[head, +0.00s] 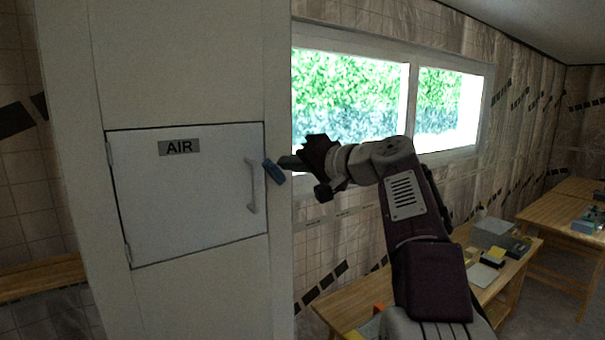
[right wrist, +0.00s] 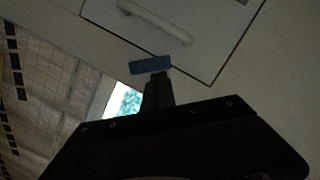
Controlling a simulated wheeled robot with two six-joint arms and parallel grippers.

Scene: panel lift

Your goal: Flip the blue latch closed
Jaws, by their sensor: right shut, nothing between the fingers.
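The blue latch (head: 273,172) sits at the right edge of the white panel door (head: 190,215) marked AIR, just right of the door's handle (head: 252,186). It is tilted in the head view. My right gripper (head: 284,162) is shut and empty, its tip at or very near the latch's right side. In the right wrist view the latch (right wrist: 150,65) lies just beyond the shut fingers (right wrist: 158,88), across the door's edge line. I cannot tell whether they touch. The door lies flush in its frame. My left gripper is not in view.
The white cabinet (head: 190,70) around the door fills the left of the head view. A bright window (head: 350,90) is behind my right arm. A wooden table (head: 350,308) with boxes stands at lower right, and another table (head: 560,212) is farther back. A wooden bench (head: 40,278) is at left.

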